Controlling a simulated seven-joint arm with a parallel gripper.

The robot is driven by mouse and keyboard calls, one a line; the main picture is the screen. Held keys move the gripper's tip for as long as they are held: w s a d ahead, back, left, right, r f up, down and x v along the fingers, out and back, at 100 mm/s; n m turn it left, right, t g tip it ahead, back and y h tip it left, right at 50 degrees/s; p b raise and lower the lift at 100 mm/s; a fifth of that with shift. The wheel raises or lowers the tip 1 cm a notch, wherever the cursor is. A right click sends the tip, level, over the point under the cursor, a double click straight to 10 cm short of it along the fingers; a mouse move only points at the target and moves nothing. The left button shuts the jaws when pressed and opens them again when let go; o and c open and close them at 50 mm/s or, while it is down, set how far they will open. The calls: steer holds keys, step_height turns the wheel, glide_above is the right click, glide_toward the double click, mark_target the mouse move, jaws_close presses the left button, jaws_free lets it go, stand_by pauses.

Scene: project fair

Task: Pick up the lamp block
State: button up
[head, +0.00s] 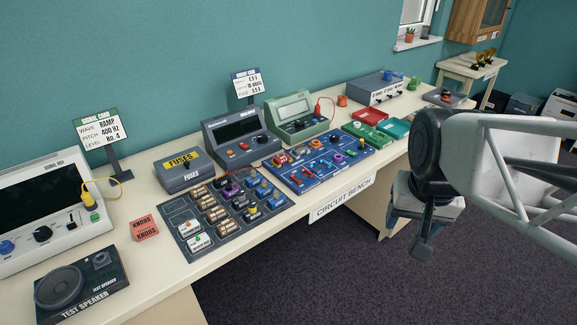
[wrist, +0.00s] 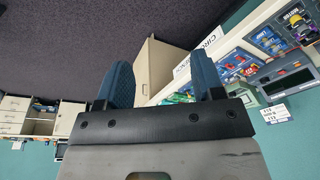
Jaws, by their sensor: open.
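Several small component blocks sit on a dark grey tray (head: 222,243) on the bench in the head view. Two white blocks with small coloured tops, one orange (head: 188,228) and one green (head: 200,243), lie at its near left; I cannot tell which block is the lamp block. My gripper (head: 421,247) hangs off the front of the bench at the right, well away from the tray. In the wrist view its two blue fingers (wrist: 162,80) are apart with nothing held between them.
A blue circuit board (head: 330,160) with parts lies right of the tray. A fuse box (head: 185,172), meters and a signal box (head: 45,215) line the back. Open floor lies before the bench (head: 160,280).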

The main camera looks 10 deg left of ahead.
steer(key=w+a+m, duration=0.2)
steer(key=w+a, duration=0.3)
steer(key=w, duration=0.3)
steer(key=m+g, duration=0.2)
steer(key=m, duration=0.3)
glide_above(276, 190)
steer(key=f, duration=1.4)
steer(key=shift+s+d+f, duration=0.1)
steer(key=shift+d+f, duration=0.2)
steer(key=shift+a+f+m, duration=0.25)
steer(key=shift+a+m, duration=0.05)
steer(key=shift+a, duration=0.05)
steer(key=shift+f, duration=1.3)
steer(key=shift+f, duration=0.1)
steer(key=shift+f, duration=2.5)
